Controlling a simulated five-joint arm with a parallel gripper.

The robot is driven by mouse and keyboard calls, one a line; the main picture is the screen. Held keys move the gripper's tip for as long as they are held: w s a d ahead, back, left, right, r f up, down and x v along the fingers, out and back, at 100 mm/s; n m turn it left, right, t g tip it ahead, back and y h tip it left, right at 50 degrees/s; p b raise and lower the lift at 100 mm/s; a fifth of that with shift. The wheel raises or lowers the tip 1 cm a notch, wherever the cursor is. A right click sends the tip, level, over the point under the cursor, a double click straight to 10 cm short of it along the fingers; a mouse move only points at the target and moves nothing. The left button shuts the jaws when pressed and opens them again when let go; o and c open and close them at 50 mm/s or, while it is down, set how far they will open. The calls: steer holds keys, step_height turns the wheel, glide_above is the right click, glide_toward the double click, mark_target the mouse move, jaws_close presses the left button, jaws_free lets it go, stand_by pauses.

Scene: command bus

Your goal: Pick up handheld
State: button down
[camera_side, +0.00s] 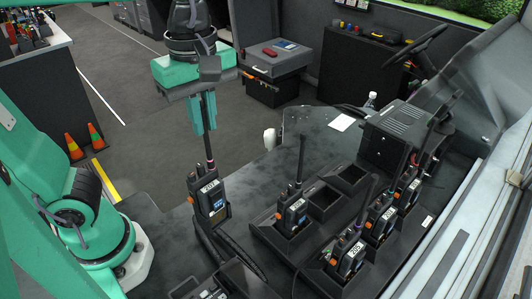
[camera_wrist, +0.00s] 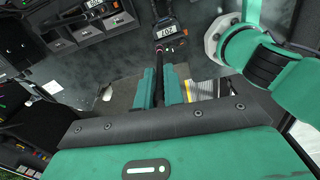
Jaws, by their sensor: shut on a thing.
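A black handheld radio (camera_side: 208,190) with a long antenna, a small screen and an orange knob is upright below my gripper (camera_side: 204,128). My gripper's green fingers are shut on its antenna. The wrist view also shows this handheld (camera_wrist: 166,27) beyond the fingertips, with its antenna running between the fingers (camera_wrist: 161,72). I cannot tell whether its base touches the dark surface below. Other similar handhelds stand in chargers to the right: one nearest (camera_side: 292,208), and several further right, including one in front (camera_side: 345,252).
Two empty charger slots (camera_side: 325,199) lie beside the nearest docked handheld. A black speaker box (camera_side: 390,137) and a steering wheel (camera_side: 415,44) are at the right. A white paper (camera_side: 342,122) lies on the dark table. Tall antennas rise from the docked handhelds.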

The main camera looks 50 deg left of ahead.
steer(key=shift+s+d+r, duration=0.35)
steer(key=shift+d+r, duration=0.05)
steer(key=shift+d, duration=0.1)
steer(key=shift+w, duration=0.1)
stand_by(0.4)
steer(key=w+a+f+m, duration=0.3)
steer(key=w+a+m, duration=0.3)
steer(key=w, duration=0.5)
steer(key=w+a+f+m, duration=0.4)
steer(key=w+a+m, duration=0.2)
steer(key=w+m, duration=0.5)
steer(key=shift+w, duration=0.45)
steer(key=shift+d, duration=0.15)
